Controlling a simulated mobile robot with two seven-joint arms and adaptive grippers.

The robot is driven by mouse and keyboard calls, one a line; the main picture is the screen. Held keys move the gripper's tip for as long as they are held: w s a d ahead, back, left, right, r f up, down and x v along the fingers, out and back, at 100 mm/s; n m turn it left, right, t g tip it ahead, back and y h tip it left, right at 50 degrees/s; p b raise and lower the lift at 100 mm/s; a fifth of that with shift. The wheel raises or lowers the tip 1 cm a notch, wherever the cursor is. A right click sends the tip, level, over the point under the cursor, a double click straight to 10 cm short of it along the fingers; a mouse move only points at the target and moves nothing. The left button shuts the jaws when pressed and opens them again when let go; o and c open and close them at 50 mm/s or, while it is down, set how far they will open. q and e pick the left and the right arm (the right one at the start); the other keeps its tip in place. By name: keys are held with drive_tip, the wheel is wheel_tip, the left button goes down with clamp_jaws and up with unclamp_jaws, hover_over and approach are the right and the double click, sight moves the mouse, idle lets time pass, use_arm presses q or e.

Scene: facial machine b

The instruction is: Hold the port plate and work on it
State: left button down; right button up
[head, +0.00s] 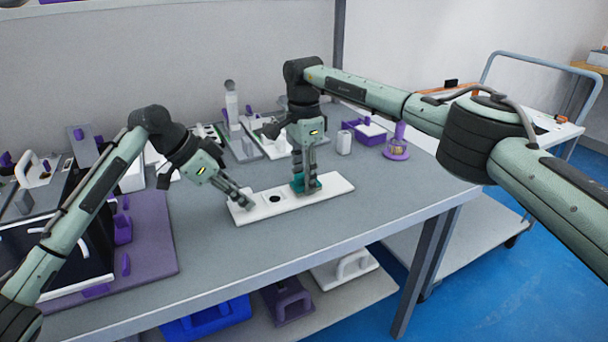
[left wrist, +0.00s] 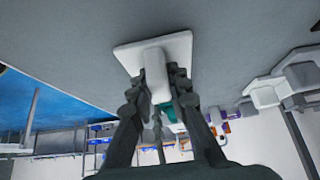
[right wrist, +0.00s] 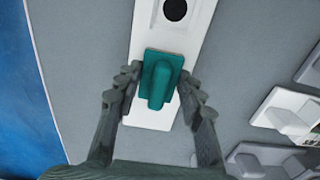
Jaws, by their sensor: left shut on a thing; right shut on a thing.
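The white port plate (head: 335,187) lies flat on the grey table, with a dark round hole (head: 274,198) near its middle. My left gripper (head: 246,203) is shut on the plate's raised white handle (left wrist: 156,76) at the left end. My right gripper (head: 306,188) is pointing down and shut on a teal block (right wrist: 160,80) with a raised grip. The block is at the plate's right part, beyond the hole; its underside is hidden. In the left wrist view, the teal block (left wrist: 168,112) shows partly behind the fingers.
A purple mat (head: 155,240) with a dark panel lies at the left of the table. Several white and purple fixtures stand at the back, with a purple-based stand (head: 397,150) at the back right. Table space in front of the plate is clear.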

use_arm(q)
drive_tip(key=shift+f, duration=0.15)
use_arm(e)
drive_tip(key=shift+f, duration=0.25)
drive_tip(key=shift+w+d+r, duration=0.1)
drive_tip(key=shift+w+d, duration=0.15)
drive_tip(key=shift+d, duration=0.35)
drive_tip(key=shift+w+d+f, duration=0.1)
drive_tip(key=shift+w+d, duration=0.15)
drive_tip(key=shift+d, duration=0.35)
drive_tip(key=shift+w+d+r, duration=0.1)
drive_tip(key=shift+w+d, duration=0.15)
drive_tip(key=shift+d, duration=0.35)
drive_tip(key=shift+s+a+f, duration=0.15)
drive_tip(key=shift+s+a, duration=0.15)
drive_tip(key=shift+a, duration=0.3)
drive_tip(key=shift+s+a+f, duration=0.1)
drive_tip(key=shift+s+a, duration=0.15)
drive_tip(key=shift+a, duration=0.35)
drive_tip(key=shift+s+a+f, duration=0.15)
drive_tip(key=shift+s+a, duration=0.15)
drive_tip(key=shift+a, duration=0.3)
